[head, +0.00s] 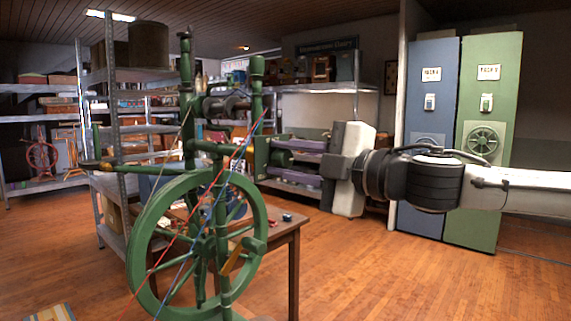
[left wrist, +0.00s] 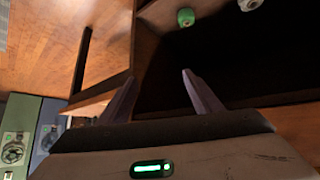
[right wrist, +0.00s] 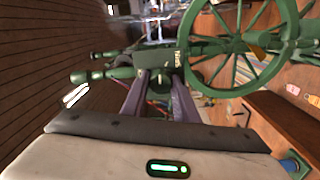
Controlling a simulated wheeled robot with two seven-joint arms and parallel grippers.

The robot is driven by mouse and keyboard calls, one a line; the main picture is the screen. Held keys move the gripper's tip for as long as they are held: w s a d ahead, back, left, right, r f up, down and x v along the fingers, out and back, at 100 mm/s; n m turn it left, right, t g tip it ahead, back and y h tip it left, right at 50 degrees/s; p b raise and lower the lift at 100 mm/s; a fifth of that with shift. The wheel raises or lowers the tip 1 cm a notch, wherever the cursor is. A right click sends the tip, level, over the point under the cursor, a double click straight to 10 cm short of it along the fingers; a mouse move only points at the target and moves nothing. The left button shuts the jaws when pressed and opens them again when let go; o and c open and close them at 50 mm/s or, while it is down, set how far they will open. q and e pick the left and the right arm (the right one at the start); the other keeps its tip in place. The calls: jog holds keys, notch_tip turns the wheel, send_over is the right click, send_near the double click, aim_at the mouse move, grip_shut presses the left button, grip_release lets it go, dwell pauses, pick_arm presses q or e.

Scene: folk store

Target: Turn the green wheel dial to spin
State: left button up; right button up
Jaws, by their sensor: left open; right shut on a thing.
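A green spinning wheel stands on the left in the head view; its large spoked wheel (head: 140,262) is also in the right wrist view (right wrist: 232,88). A small green dial (head: 280,158) sticks out from a green block (head: 261,160) on its upper frame. My right gripper (head: 274,161) reaches in from the right, its two purple fingers on either side of this dial and shut on it. In the right wrist view the fingers (right wrist: 161,75) partly hide the dial. My left gripper (left wrist: 155,85) shows only in the left wrist view, open with nothing between its fingers.
A wooden table (head: 284,233) stands behind the wheel. Metal shelves (head: 115,130) line the left and back. A blue cabinet (head: 428,150) and a green cabinet (head: 484,210) with a spoked round handle (head: 483,141) stand right. The wooden floor (head: 370,275) at front right is clear.

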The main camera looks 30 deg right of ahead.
jog(key=shift+m, duration=0.9)
jog(key=shift+m+b, duration=0.6)
jog(key=shift+m, duration=1.2)
jog(key=o, duration=1.1)
jog(key=shift+c, duration=0.2)
jog(key=shift+r, duration=0.1)
